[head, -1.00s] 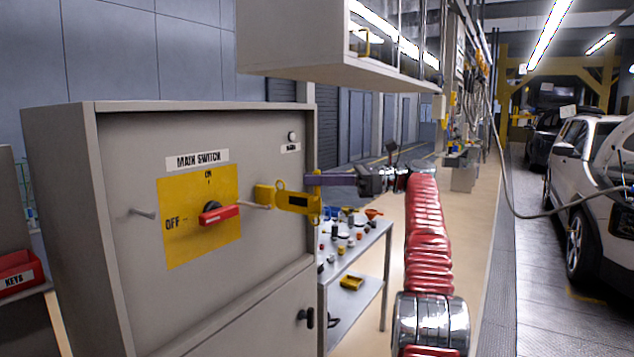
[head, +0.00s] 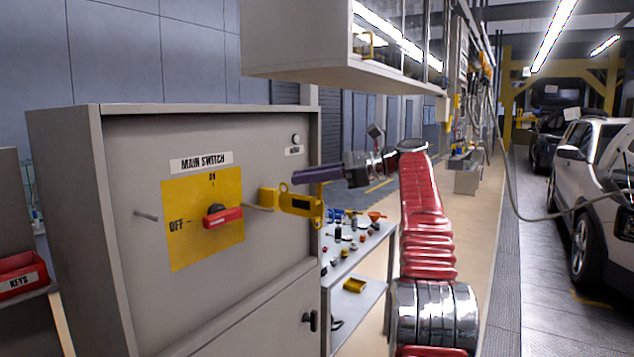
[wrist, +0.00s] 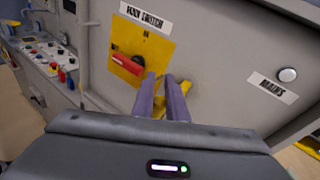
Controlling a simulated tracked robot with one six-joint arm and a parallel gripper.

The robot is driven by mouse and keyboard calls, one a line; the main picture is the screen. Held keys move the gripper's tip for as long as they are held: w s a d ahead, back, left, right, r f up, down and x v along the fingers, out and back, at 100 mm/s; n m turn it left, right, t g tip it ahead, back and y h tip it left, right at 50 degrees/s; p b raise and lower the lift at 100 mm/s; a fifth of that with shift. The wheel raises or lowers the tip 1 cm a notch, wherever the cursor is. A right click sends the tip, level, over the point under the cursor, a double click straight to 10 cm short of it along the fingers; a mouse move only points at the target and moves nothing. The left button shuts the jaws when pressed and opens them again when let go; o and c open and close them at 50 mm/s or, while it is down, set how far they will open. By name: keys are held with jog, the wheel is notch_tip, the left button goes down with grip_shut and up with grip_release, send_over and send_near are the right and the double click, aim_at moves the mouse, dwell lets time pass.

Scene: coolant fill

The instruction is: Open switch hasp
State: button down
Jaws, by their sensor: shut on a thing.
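The yellow switch hasp (head: 298,204) sticks out to the right from the cabinet's main switch panel, at the end of a thin rod. The red switch handle (head: 222,217) is to its left on a yellow plate, beside the OFF mark. My gripper (head: 297,176) has purple fingers and shows just above the hasp in the head view. In the wrist view my gripper (wrist: 165,82) has its fingers close together, with yellow of the hasp (wrist: 205,95) between and right of them. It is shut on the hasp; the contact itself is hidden.
The grey cabinet (head: 130,300) fills the left. A wall cupboard (head: 300,50) hangs above. A small table (head: 350,258) with several small parts stands behind the hasp. A red KEYS bin (head: 20,275) is at far left. A white car (head: 590,195) stands right.

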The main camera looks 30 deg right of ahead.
jog(key=a+f+n+g+h, duration=0.1)
jog(key=a+f+n+h, duration=0.25)
jog(key=a, duration=0.95)
jog(key=s+a+f+n+g+h, duration=0.2)
jog(key=s+a+f+n+h, duration=0.1)
jog(key=s+a+f+n, duration=0.5)
jog(key=s+a+f+n+h, duration=0.2)
jog(key=s+f+n, duration=0.4)
jog(key=s+f, duration=0.4)
jog(key=s+a+f+n+g+h, duration=0.1)
jog(key=s+a+f+n+h, duration=0.2)
jog(key=s+f, duration=0.8)
jog(key=s+a+n, duration=0.2)
jog(key=s+n, duration=0.1)
jog(key=s, duration=0.1)
jog(key=shift+s+g+h, duration=0.3)
jog(key=shift+s+h, duration=0.05)
jog(key=shift+s, duration=0.05)
jog(key=shift+a+f+n, duration=0.1)
jog(key=shift+n, duration=0.25)
